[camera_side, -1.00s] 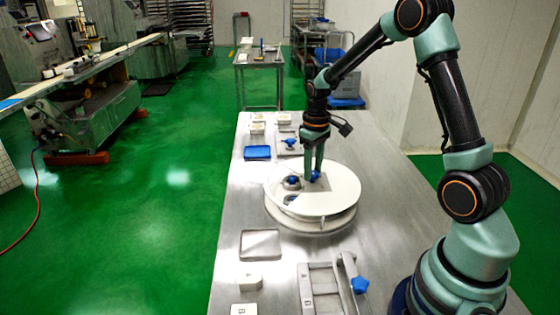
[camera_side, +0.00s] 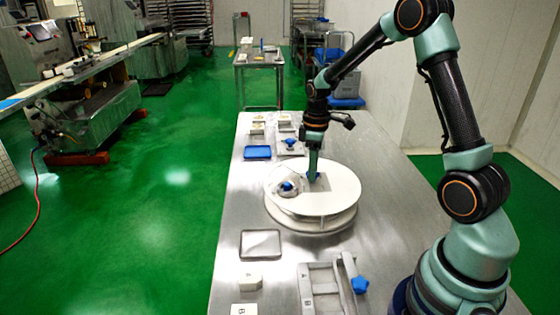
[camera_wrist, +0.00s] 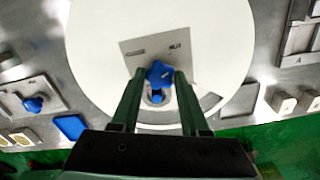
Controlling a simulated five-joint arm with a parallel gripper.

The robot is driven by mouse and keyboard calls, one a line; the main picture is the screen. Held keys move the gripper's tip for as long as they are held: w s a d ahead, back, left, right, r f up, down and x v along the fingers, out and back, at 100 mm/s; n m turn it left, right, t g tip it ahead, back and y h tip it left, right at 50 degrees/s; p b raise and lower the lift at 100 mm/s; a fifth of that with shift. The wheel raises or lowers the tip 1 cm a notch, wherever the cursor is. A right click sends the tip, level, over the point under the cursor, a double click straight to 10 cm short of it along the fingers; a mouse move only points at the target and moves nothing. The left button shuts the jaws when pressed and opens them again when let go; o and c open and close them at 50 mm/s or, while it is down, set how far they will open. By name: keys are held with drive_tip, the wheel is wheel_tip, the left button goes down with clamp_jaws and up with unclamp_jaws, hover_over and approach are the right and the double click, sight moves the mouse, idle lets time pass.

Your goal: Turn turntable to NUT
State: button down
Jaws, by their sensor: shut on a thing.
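The white round turntable (camera_side: 335,185) stands on the steel table. A blue star-shaped knob (camera_wrist: 158,73) sits on a grey plate (camera_wrist: 135,55) on its top. The plate bears a dark label at left and the word NUT (camera_wrist: 175,47) at right. My gripper (camera_side: 313,179) points down at the knob. In the wrist view my gripper (camera_wrist: 156,74) has a finger on each side of the knob and is shut on it. An opening in the turntable shows a blue thing (camera_side: 287,187), which also shows in the wrist view (camera_wrist: 157,97), partly hidden.
A blue tray (camera_side: 257,153) and another blue knob on a plate (camera_side: 290,143) lie behind the turntable. A silver tray (camera_side: 260,244), white blocks (camera_side: 250,281) and a metal frame with a blue knob (camera_side: 360,285) lie in front. Bare table lies right of the turntable.

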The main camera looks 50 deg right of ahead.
drive_tip(key=shift+r+n, duration=0.15)
drive_tip(key=shift+n, duration=1.55)
drive_tip(key=shift+c, duration=2)
unclamp_jaws()
wheel_tip(320, 180, up, 12)
drive_tip(key=shift+a, duration=0.1)
